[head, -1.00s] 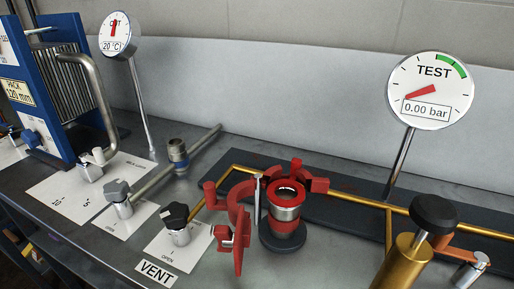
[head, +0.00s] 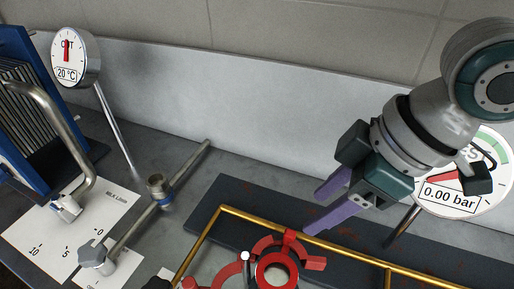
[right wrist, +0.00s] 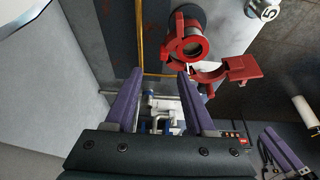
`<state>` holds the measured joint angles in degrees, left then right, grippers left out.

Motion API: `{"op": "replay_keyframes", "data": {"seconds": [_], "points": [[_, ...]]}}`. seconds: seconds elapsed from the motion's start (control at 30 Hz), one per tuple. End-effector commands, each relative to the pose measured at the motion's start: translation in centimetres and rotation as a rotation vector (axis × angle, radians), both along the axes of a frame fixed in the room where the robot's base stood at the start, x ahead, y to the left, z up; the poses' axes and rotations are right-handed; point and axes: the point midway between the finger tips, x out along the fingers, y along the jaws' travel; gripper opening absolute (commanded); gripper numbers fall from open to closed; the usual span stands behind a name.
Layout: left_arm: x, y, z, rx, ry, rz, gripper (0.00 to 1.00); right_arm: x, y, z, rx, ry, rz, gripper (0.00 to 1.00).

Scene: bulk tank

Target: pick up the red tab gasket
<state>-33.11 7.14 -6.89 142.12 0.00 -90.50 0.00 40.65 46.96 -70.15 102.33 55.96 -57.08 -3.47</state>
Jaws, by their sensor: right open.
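A red ring (head: 275,270) sits on the upright pipe fitting at the bottom of the head view, partly cut by the frame edge. Red clamp parts (head: 312,263) lie around it, and I cannot clearly tell gasket from clamp. In the right wrist view the red ring (right wrist: 186,42) is at the top, beyond my fingers, with an open red clamp arm (right wrist: 240,69) to its right. My right gripper (head: 315,209) is open and empty, in the air above and behind the ring. Its purple fingers also show in the right wrist view (right wrist: 159,76). Purple fingers at lower right (right wrist: 286,148) look like my left gripper.
A brass pipe (head: 300,235) runs over the dark base plate behind the ring. The TEST gauge (head: 455,190) stands behind my right arm. A steel pipe with a valve (head: 157,190) and the blue plate pack (head: 20,80) are at left. The grey wall is close behind.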

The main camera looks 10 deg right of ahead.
Motion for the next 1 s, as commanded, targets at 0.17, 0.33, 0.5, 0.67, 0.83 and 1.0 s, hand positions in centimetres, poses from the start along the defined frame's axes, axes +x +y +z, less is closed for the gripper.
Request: {"op": "replay_keyframes", "data": {"seconds": [0.17,0.33,0.5,0.67,0.83,1.0], "points": [[-0.2,0.0,-0.3,0.001,0.005,0.0,0.52,0.4,0.9,-2.3,0.001,0.001,0.002,0.55],[-0.2,0.0,-0.1,0.001,0.005,0.0,0.52,0.6,1.3,-3.5,-0.001,0.001,0.002,0.55],[-0.2,0.0,-0.1,-0.002,0.005,0.001,0.52,0.8,2.2,-6.0,0.0,0.0,0.002,0.55],[-0.1,-0.1,-0.4,-0.005,0.005,0.004,0.52,1.2,2.6,-7.5,0.0,0.0,0.003,0.55],[-0.1,-0.2,-0.4,-0.008,0.004,0.006,0.52,1.2,2.6,-7.6,0.001,-0.001,0.003,0.55],[-0.1,-0.2,-0.4,-0.009,0.004,0.006,0.52,1.2,2.6,-7.5,0.001,-0.001,0.003,0.46]]}}
